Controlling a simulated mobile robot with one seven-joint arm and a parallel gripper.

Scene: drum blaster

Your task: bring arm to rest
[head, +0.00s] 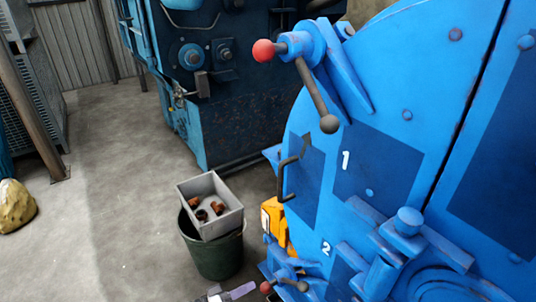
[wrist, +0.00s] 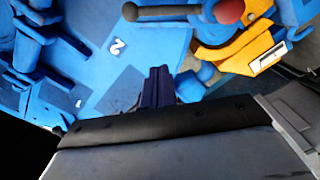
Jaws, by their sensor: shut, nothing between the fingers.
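My gripper (head: 236,292) shows at the bottom edge of the head view, mostly cut off, with a purplish finger part pointing right, below the green bucket and left of the blue machine. In the wrist view, my gripper (wrist: 158,72) shows as dark purple fingers side by side, shut with nothing seen between them. The blue machine (head: 385,160) fills the right of the head view, with painted numbers 1 and 2. In the wrist view the blue machine (wrist: 110,65) lies beyond the fingers; I cannot tell the exact gap. Most of my arm is hidden.
A grey box (head: 227,222) with several brown pieces rests on a green bucket (head: 218,258). A red-knobbed lever (head: 274,287) juts near my gripper. A yellow-orange box (head: 272,218) sits beside the machine. Another blue machine (head: 225,85) stands behind. Floor at left is open.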

